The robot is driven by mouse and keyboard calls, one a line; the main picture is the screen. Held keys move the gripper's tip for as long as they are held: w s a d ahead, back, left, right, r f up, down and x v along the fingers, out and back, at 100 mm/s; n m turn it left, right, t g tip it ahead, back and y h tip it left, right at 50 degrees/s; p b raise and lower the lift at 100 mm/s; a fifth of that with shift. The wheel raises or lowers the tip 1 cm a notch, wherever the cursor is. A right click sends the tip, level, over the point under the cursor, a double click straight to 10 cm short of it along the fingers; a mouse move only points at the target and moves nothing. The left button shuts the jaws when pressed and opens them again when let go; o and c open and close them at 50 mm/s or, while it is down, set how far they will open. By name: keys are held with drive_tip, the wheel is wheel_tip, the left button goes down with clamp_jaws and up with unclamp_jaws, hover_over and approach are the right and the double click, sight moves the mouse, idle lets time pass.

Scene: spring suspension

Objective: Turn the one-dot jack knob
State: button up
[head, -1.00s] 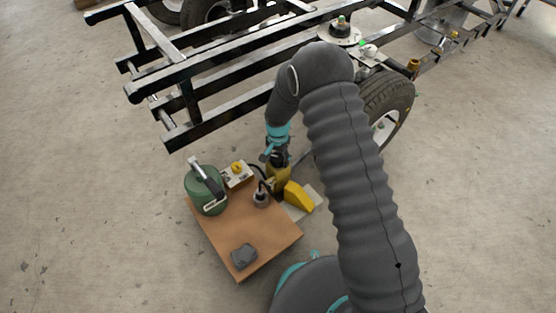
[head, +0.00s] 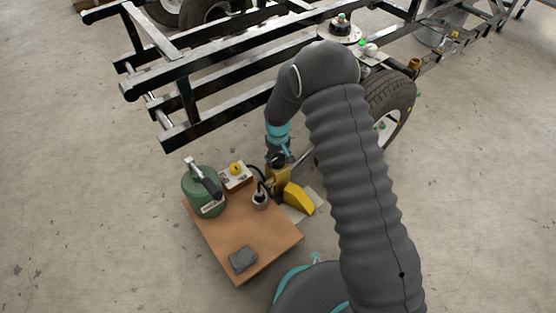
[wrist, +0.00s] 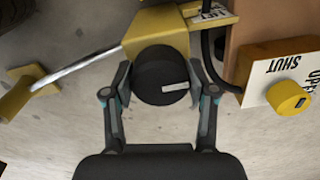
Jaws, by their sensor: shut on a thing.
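In the wrist view a black round knob (wrist: 155,75) with a white bar on its face sits on the front of a yellow jack (wrist: 150,30). My gripper (wrist: 159,80) has one finger on each side of this knob and is shut on it. The white bar points to the right, slightly upward. I cannot make out any dots marking the jack. In the head view the yellow jack (head: 279,181) stands beside the brown board, and my gripper (head: 277,159) is at its top. The knob is hard to tell from the dark gripper there.
A box with a yellow knob (wrist: 288,97) and an OPEN/SHUT label is close on the right in the wrist view. The brown board (head: 255,235) carries a green canister (head: 204,192) and a grey block (head: 243,259). A chassis frame (head: 220,80) and wheel (head: 388,105) stand behind.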

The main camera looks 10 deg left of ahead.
drive_tip(key=n+b, duration=0.1)
drive_tip(key=n, duration=0.6)
drive_tip(key=shift+f, duration=0.1)
drive_tip(key=n, duration=0.4)
drive_tip(key=shift+n, duration=1.8)
drive_tip(key=o, duration=1.2)
drive_tip(key=shift+c, duration=0.2)
drive_tip(key=shift+w, duration=0.1)
